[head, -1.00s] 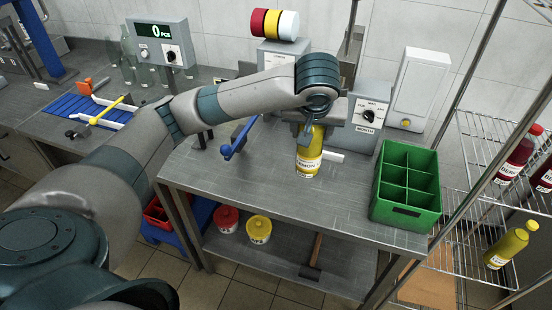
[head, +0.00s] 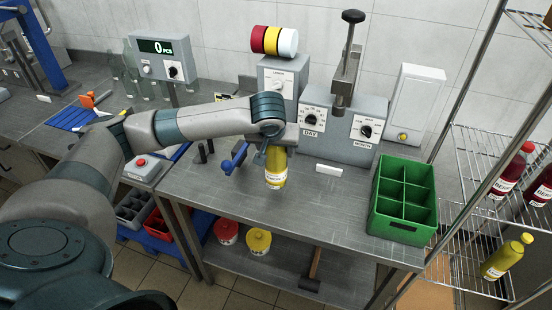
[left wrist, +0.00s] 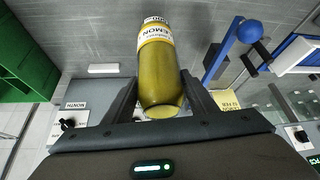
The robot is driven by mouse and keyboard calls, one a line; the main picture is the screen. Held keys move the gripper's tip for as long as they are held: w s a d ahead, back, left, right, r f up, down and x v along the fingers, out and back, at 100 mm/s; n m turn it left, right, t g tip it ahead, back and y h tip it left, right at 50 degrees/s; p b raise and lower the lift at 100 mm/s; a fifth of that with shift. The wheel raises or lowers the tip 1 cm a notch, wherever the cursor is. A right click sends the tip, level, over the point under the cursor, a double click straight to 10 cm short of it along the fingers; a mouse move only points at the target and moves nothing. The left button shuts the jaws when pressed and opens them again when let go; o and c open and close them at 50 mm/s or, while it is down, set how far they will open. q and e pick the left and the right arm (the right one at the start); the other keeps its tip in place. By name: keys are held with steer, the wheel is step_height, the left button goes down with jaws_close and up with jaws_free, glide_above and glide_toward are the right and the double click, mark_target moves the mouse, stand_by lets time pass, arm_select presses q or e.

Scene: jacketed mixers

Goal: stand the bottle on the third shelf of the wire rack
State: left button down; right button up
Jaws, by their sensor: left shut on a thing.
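My left gripper (head: 268,150) is shut on a yellow bottle (head: 276,170), holding it over the grey worktable, in front of the machine with dials. In the left wrist view the bottle (left wrist: 160,65) sits between both fingers, with its white lemon label at the far end. I cannot tell whether its bottom touches the table. The wire rack (head: 484,150) stands at the far right, apart from the gripper, and is partly cut off by the picture's edge. Red bottles (head: 513,170) stand on one of its shelves, and another yellow bottle (head: 506,257) is on a lower shelf. My right gripper is out of view.
A green divided crate (head: 403,195) stands on the table between the held bottle and the rack. A blue-handled lever (head: 235,158) is just left of the bottle. The rack's front post (head: 462,165) crosses before its shelves. The tabletop right of the bottle is mostly clear.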

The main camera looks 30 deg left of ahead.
mark_target(276, 159)
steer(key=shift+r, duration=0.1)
arm_select(q)
step_height(276, 159, down, 2)
steer(key=shift+f+p, duration=0.25)
steer(key=shift+p, duration=0.45)
steer(key=shift+f, duration=0.65)
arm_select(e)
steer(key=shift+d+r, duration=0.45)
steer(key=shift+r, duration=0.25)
arm_select(q)
steer(key=shift+f, duration=0.15)
steer(key=c, duration=0.7)
jaws_free()
steer(key=shift+c, duration=0.2)
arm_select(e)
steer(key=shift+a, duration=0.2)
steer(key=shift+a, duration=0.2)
arm_select(q)
steer(key=b+v, duration=0.2)
steer(key=v, duration=0.8)
steer(key=shift+s+d+r, duration=0.1)
steer(key=shift+s+r, duration=0.05)
steer(key=shift+r, duration=0.15)
steer(key=shift+v, duration=0.8)
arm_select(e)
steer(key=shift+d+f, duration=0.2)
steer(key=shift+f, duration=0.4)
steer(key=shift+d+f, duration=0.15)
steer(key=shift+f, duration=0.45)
